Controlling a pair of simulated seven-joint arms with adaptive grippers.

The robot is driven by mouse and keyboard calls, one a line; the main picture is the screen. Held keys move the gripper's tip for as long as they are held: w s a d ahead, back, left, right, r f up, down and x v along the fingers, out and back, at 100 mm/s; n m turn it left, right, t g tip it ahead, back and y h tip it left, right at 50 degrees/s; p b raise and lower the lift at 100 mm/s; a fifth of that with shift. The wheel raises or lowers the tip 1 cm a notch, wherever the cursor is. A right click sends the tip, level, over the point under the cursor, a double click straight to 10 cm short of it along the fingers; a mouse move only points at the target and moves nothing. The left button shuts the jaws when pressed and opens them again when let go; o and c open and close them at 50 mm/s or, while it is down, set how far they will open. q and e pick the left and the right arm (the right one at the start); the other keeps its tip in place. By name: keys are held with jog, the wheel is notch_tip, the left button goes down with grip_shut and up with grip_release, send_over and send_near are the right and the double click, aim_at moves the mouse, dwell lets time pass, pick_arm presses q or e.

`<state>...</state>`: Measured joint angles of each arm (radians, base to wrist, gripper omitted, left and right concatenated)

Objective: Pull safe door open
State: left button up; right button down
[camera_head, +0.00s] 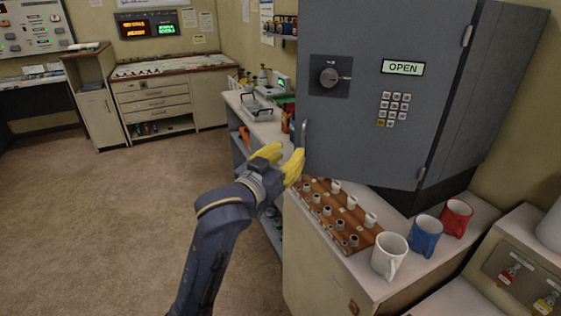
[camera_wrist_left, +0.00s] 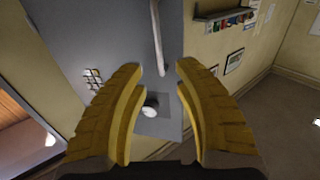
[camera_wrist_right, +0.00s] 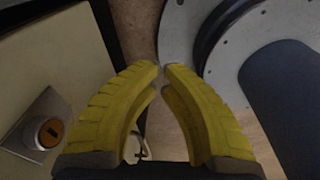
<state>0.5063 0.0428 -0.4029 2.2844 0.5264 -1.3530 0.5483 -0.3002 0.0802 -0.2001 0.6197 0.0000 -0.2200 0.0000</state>
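The grey safe door (camera_head: 350,130) has a dial (camera_head: 329,77), an OPEN display (camera_head: 403,68) and a keypad (camera_head: 393,109). Its hinges are on the right edge; I see no gap along its left edge. The vertical bar handle (camera_head: 304,133) is at the door's lower left. My left gripper (camera_head: 284,156) is open just beside and below the handle. In the left wrist view, the handle (camera_wrist_left: 157,35) runs down between the open fingertips (camera_wrist_left: 161,66); contact cannot be told. My right gripper (camera_wrist_right: 160,67) is shut and empty, away from the safe.
Below the door, a wooden rack (camera_head: 335,218) holds several small knobs. White (camera_head: 389,257), blue (camera_head: 425,236) and red (camera_head: 456,217) mugs stand on the counter right of it. The floor (camera_head: 120,210) at left is clear. An orange key switch (camera_wrist_right: 51,132) is near my right gripper.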

pick_arm(q)
jog(key=shift+v, duration=1.75)
jog(key=shift+c, duration=0.2)
